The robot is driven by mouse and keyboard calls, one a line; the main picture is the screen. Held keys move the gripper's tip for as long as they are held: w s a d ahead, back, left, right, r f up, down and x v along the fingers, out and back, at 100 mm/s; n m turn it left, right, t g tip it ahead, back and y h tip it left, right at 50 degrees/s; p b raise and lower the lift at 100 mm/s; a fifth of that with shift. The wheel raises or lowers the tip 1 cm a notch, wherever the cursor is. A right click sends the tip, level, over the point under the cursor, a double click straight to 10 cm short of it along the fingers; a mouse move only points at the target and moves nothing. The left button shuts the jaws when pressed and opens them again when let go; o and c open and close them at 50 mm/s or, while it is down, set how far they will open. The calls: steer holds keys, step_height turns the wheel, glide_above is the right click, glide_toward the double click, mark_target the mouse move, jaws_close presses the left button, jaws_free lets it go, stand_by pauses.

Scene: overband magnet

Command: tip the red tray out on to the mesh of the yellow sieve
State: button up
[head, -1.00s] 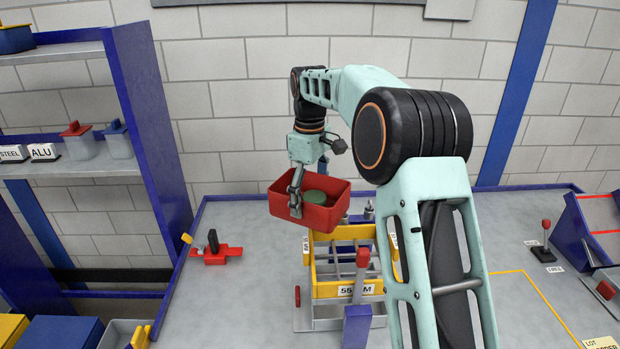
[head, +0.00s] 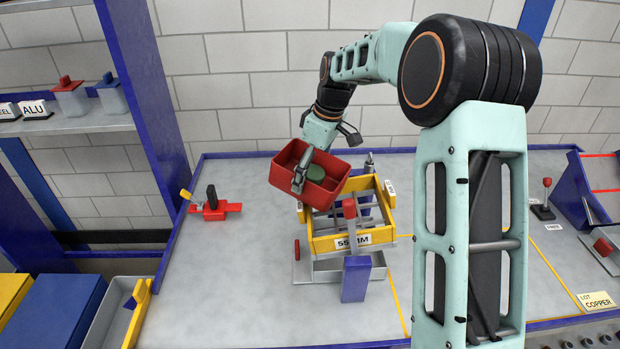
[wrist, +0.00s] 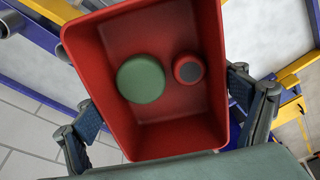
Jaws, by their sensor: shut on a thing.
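My gripper (head: 299,181) is shut on the red tray (head: 283,178) and holds it above the yellow sieve (head: 379,234). The tray is tilted in the head view, its open side partly facing the camera. A green round piece (head: 315,172) is in it. The wrist view shows the tray (wrist: 180,35) between the fingers, with the green disc (wrist: 140,80) and a smaller red round piece with a dark centre (wrist: 188,69) inside. The sieve stands on the bench with a label on its front; the tray hides part of its left and back.
A red clamp-like fixture (head: 214,209) lies on the bench to the left. A blue stand (head: 585,195) and a red-knobbed lever (head: 545,200) are at the right.

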steer(key=shift+d+f+t+y+b, duration=0.15)
steer(key=shift+t+y+b, duration=0.55)
steer(key=shift+b, duration=1.55)
steer(key=shift+r+y+b, duration=0.25)
steer(key=shift+y+b, duration=0.2)
steer(key=shift+y, duration=0.05)
steer(key=shift+b, duration=0.7)
steer(key=r+t+y+b, duration=0.1)
steer(key=b, duration=0.3)
steer(key=shift+s+d+r+y, duration=0.15)
steer(key=shift+y, duration=0.25)
steer(key=shift+r, duration=0.35)
steer(key=shift+f+y+b, duration=0.15)
steer(key=shift+y+b, duration=0.15)
steer(key=shift+b, duration=0.25)
steer(key=shift+b, duration=0.4)
